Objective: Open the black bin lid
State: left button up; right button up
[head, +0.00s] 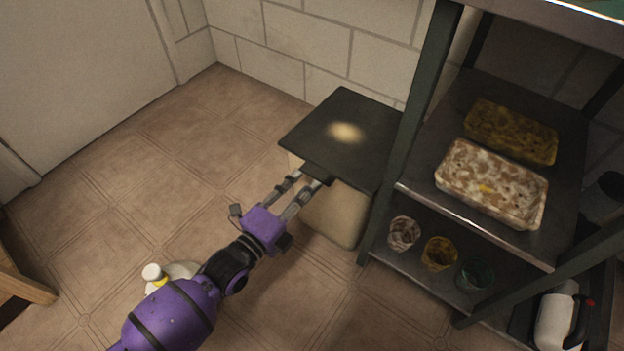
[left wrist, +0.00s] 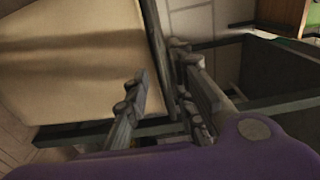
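The black bin lid (head: 365,150) lies flat on top of the cream bin (head: 335,215), with a pale round patch of light on it. The lid looks closed. A short dark tab sticks out at its front edge. My left gripper (head: 311,181) is at this front edge, its two fingers apart. In the left wrist view, the lid's dark edge (left wrist: 158,45) runs between the fingers of the gripper (left wrist: 165,85), close to the right finger. A gap shows beside the left finger. The bin's cream side (left wrist: 75,55) fills the left there. My right gripper is not in view.
A dark metal rack (head: 408,125) stands close at the bin's right, holding two filled trays (head: 490,185), several cups (head: 438,254) and a white jug (head: 556,318). A block wall (head: 320,45) is behind. A white bottle (head: 153,275) stands by my arm.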

pick_arm(q)
jog(key=shift+b+x, duration=0.65)
jog(key=shift+x, duration=1.45)
grip_shut()
